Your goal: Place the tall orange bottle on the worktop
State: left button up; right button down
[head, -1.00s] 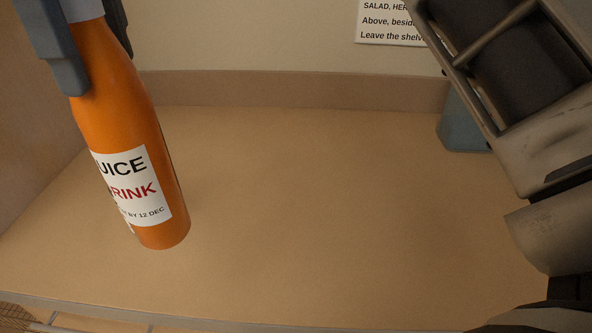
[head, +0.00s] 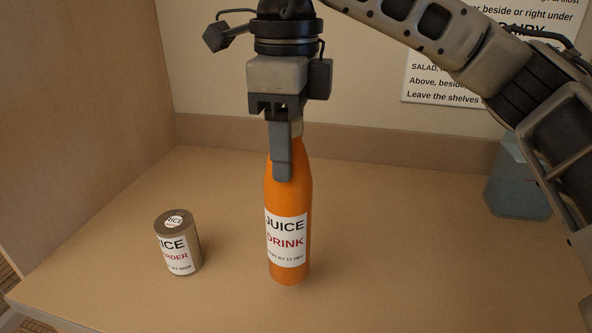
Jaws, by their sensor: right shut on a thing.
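The tall orange bottle (head: 289,195) stands upright near the middle of the head view, over the tan worktop (head: 390,240). Its white label reads "JUICE DRINK". My right gripper (head: 284,165) comes down from above and is shut on the bottle's neck and shoulder. My left gripper is not in view.
A short labelled can (head: 178,243) stands on the worktop left of the bottle. A blue-grey translucent container (head: 508,185) stands at the back right, partly behind my right arm. A printed sign (head: 440,80) hangs on the back wall. The worktop right of the bottle is clear.

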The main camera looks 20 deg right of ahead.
aim_at(295, 175)
jog(key=shift+w+d+f, duration=0.1)
jog(key=shift+d+f, duration=0.25)
jog(key=shift+d, duration=0.05)
jog(key=f, duration=0.1)
jog(key=f+p, duration=0.1)
jog(key=f, duration=0.1)
jog(key=shift+d, duration=0.2)
jog(key=shift+f, duration=0.25)
jog(key=shift+f, duration=0.15)
jog(key=c, duration=0.7)
grip_release()
jog(key=shift+a, duration=0.1)
notch_tip(295, 175, up, 12)
jog(key=shift+r, duration=0.15)
